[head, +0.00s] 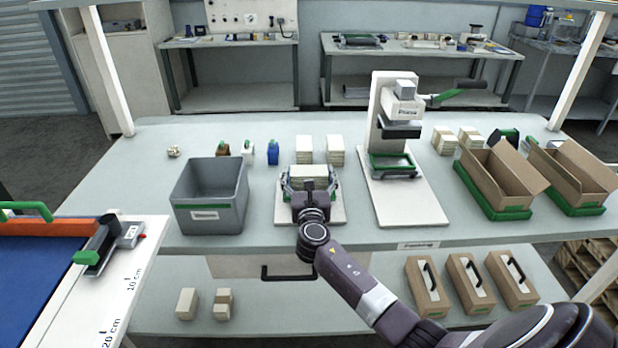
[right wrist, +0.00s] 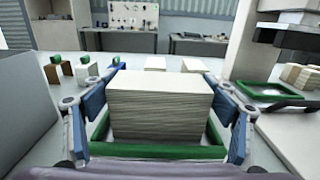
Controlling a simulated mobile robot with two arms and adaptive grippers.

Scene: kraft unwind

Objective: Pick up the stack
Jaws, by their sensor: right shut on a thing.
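The stack (right wrist: 160,105) is a block of many pale sheets with layered edges. In the right wrist view it fills the space between the blue-grey fingers of my right gripper (right wrist: 160,118), which press on its left and right sides. A green frame (right wrist: 150,151) shows around its lower part. In the head view the stack (head: 309,171) sits between the fingers of my right gripper (head: 311,184), over a white base board (head: 281,212) on the bench. Whether the stack touches the board is hidden. My left gripper is not in view.
A grey bin (head: 210,212) stands just left of the stack. A white press (head: 398,130) on a board stands to the right. Open cardboard boxes (head: 500,183) in green trays are at the right.

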